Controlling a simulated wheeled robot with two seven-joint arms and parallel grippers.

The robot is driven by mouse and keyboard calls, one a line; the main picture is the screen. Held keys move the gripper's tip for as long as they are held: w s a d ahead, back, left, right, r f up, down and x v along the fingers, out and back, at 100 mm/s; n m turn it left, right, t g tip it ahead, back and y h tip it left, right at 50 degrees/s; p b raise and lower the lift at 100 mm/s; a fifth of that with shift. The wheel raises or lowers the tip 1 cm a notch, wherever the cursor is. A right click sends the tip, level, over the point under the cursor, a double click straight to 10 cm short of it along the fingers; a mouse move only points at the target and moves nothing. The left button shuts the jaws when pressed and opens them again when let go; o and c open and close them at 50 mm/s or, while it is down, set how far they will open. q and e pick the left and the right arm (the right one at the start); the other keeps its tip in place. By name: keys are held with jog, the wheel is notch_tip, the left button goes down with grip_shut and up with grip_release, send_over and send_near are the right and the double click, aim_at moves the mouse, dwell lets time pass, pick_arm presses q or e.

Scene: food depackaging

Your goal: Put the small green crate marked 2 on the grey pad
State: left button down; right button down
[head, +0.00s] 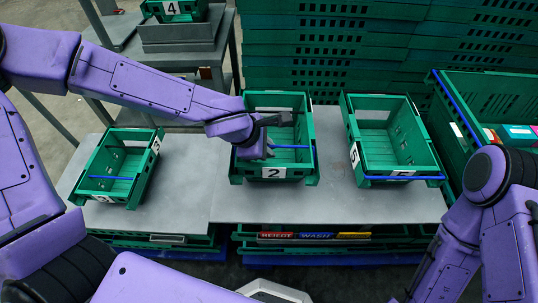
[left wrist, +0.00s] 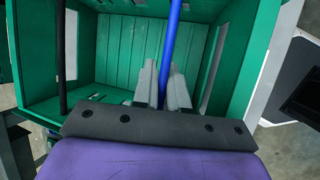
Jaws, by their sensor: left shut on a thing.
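The small green crate marked 2 (head: 274,173) is at the middle of the grey worktop, its number label facing me. A blue bar (head: 292,147) crosses it. My left gripper (head: 268,149) reaches into it from the left and is shut on the blue bar. In the left wrist view the fingers (left wrist: 164,86) close around the bar (left wrist: 172,35), with the crate's green interior (left wrist: 115,48) behind. I cannot tell whether the crate touches the worktop. I cannot make out a grey pad separate from the grey surfaces. My right gripper is out of view.
Crate 3 (head: 148,133) stands to the left and crate 5 (head: 353,145) to the right. The grey worktop (head: 330,206) is bare in front of crate 2. Crate 4 (head: 188,12) sits on a stand at the back left. Stacked green crates (head: 335,68) form a wall behind.

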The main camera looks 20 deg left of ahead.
pick_arm(q)
jog(key=shift+s+r, duration=0.2)
jog(key=shift+f, duration=0.1)
jog(key=c, duration=1.2)
grip_release()
jog(key=shift+o, duration=0.2)
jog(key=p+v, duration=0.5)
jog(key=v, duration=0.7)
